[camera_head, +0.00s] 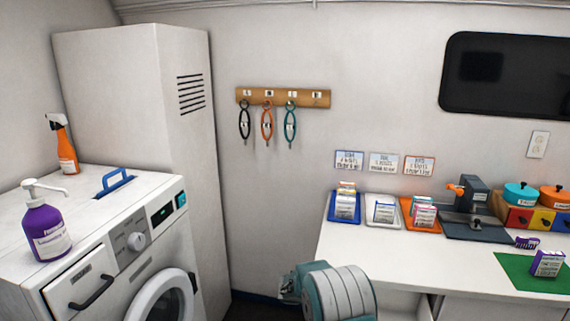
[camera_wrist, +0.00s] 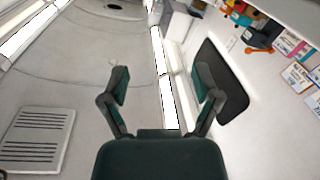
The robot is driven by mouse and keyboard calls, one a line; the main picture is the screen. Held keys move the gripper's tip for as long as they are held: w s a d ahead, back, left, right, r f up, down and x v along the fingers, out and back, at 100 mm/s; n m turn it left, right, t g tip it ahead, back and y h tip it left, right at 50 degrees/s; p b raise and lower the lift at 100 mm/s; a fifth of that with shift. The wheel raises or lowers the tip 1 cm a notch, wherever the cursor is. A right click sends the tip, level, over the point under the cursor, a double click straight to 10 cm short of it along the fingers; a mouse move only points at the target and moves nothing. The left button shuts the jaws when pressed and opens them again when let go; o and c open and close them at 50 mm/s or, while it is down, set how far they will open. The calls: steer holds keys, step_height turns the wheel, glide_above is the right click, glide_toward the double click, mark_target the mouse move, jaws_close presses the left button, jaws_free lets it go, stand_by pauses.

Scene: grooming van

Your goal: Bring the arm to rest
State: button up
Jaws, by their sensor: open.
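My gripper (camera_wrist: 162,88) shows in the wrist view with its two dark green fingers spread wide apart. Nothing is between the fingers, and they touch nothing. Behind them are the pale ceiling and wall, seen at a tilt. In the head view, a rounded teal and light grey part of my arm shows at the bottom centre, in front of the white counter (camera_head: 470,268). My fingers cannot be made out in the head view.
A washing machine (camera_head: 140,240) at left carries a purple pump bottle (camera_head: 46,232) and an orange spray bottle (camera_head: 66,150). Hooks on a wooden rail (camera_head: 283,97) hold several loops. The counter bears trays, colored drawers and a purple-white box (camera_head: 547,264) on a green mat (camera_head: 515,272).

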steer(key=s+r+n+t+y, duration=0.1)
steer(key=s+r+n+y, duration=0.75)
steer(key=s+r, duration=0.6)
steer(key=s+a+r+n+t+y, duration=0.1)
steer(key=s+a+n+t+y, duration=0.2)
steer(key=s, duration=0.5)
steer(key=s+a+r+n+t+y, duration=0.1)
steer(key=s+a+n+t+y, duration=0.3)
steer(key=s, duration=0.5)
steer(key=shift+s+a+y, duration=0.25)
steer(key=shift+a+y, duration=0.35)
steer(key=shift+y, duration=0.55)
steer(key=shift+n, duration=0.25)
